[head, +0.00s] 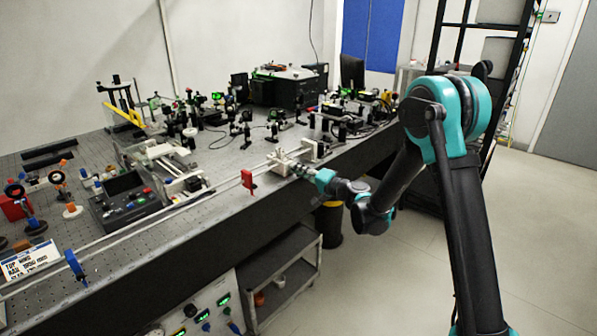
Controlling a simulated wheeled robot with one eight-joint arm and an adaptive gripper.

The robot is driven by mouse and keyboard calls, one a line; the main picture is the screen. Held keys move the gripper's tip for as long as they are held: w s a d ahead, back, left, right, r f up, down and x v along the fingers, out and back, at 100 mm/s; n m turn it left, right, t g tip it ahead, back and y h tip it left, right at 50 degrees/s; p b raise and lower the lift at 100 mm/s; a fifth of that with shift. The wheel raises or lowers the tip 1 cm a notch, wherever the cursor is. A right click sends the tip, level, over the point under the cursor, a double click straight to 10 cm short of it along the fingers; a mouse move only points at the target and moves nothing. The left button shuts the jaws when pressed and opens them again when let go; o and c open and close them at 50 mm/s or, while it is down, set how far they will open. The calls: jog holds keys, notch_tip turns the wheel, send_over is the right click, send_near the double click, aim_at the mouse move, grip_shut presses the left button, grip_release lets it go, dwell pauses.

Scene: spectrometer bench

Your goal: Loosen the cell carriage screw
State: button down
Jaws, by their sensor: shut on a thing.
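My arm reaches over the front edge of the bench from the right. My gripper (302,172) is small in the head view, at the near side of a pale block-like cell carriage (279,157) on the bench's front rail. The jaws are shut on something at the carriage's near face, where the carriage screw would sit. The screw itself is hidden by the jaws and too small to make out.
Optics mounts crowd the bench behind. A grey cart (285,285) stands below; the floor (440,270) at right is clear.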

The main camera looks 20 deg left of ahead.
jog(key=shift+n, duration=1.3)
jog(key=c, duration=1.5)
grip_release()
jog(key=shift+d, duration=0.1)
jog(key=v, duration=1.2)
jog(key=shift+f, duration=0.1)
